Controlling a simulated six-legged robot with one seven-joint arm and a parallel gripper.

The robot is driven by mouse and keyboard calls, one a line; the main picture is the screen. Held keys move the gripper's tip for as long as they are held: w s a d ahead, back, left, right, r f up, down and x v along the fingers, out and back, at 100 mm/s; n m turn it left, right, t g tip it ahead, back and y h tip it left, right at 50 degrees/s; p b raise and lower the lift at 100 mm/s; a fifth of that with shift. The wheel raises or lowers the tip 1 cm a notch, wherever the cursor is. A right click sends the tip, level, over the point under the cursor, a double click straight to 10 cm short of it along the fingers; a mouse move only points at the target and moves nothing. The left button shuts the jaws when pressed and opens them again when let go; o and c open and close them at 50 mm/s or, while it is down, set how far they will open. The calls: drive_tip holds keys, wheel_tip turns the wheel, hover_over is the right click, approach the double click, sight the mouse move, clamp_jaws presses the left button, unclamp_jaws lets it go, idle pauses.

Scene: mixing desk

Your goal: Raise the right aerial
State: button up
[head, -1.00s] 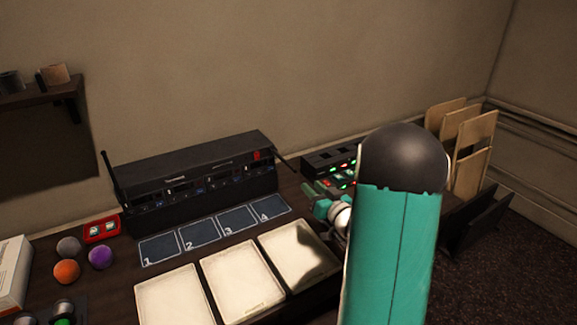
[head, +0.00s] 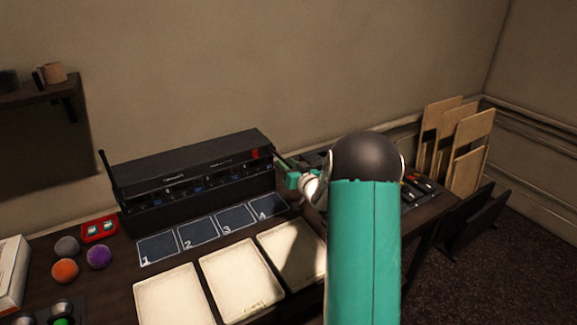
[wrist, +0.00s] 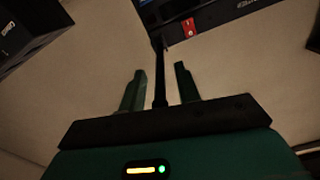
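The black receiver rack (head: 195,175) stands at the back of the desk. Its left aerial (head: 107,172) points up with a slight tilt. The right aerial (wrist: 158,70) shows in the wrist view as a thin black rod. It runs from beside a red switch down between my fingers. My gripper (wrist: 160,70) is open, with one finger on each side of the rod and a visible gap to both. In the head view my gripper (head: 287,174) is at the rack's right end, and my arm and fingers hide most of the right aerial there.
Numbered pads (head: 234,218) and pale trays (head: 240,280) lie in front of the rack. Coloured balls (head: 98,256) and a red box (head: 100,230) are at left. Wooden boards (head: 466,145) lean at the right. The wall is close behind the rack.

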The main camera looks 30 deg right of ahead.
clamp_jaws()
